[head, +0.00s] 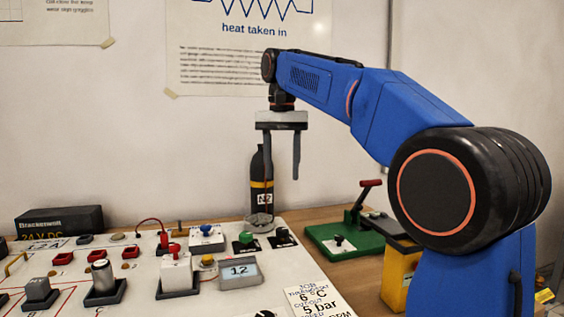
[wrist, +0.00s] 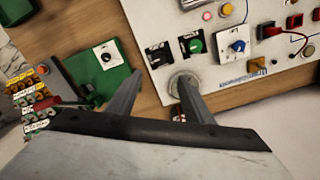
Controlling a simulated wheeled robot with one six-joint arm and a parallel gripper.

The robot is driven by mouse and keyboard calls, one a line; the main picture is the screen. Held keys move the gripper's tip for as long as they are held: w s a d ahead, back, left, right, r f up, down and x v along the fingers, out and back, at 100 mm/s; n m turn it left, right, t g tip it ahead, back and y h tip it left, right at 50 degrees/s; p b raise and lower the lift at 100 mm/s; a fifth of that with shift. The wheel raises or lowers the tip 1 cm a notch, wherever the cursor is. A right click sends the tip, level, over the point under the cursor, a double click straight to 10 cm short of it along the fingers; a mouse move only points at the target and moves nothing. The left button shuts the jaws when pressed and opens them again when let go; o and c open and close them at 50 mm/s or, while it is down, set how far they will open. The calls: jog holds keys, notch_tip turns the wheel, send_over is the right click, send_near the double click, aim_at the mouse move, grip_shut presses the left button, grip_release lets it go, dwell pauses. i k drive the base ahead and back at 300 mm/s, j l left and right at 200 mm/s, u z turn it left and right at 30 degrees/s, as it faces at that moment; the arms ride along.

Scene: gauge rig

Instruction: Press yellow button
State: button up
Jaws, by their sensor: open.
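The yellow button (head: 207,260) is a small round dome on the white panel (head: 130,262), between a white block and the grey display reading 12. In the wrist view a yellow-orange dome (wrist: 226,10) shows near the top edge, beyond the blue knob. My gripper (head: 282,178) hangs pointing down, high above the panel's back right edge, well behind and to the right of the button. Its two fingers are apart with nothing between them; they also show in the wrist view (wrist: 160,76).
A black bottle (head: 262,170) stands close to my gripper's fingers in the head view. A blue knob (head: 206,230), a green knob (head: 246,238) and the display (head: 240,273) surround the button. A green base with a red-handled lever (head: 358,205) stands right.

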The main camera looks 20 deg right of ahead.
aim_at(206, 260)
jog(key=k, duration=1)
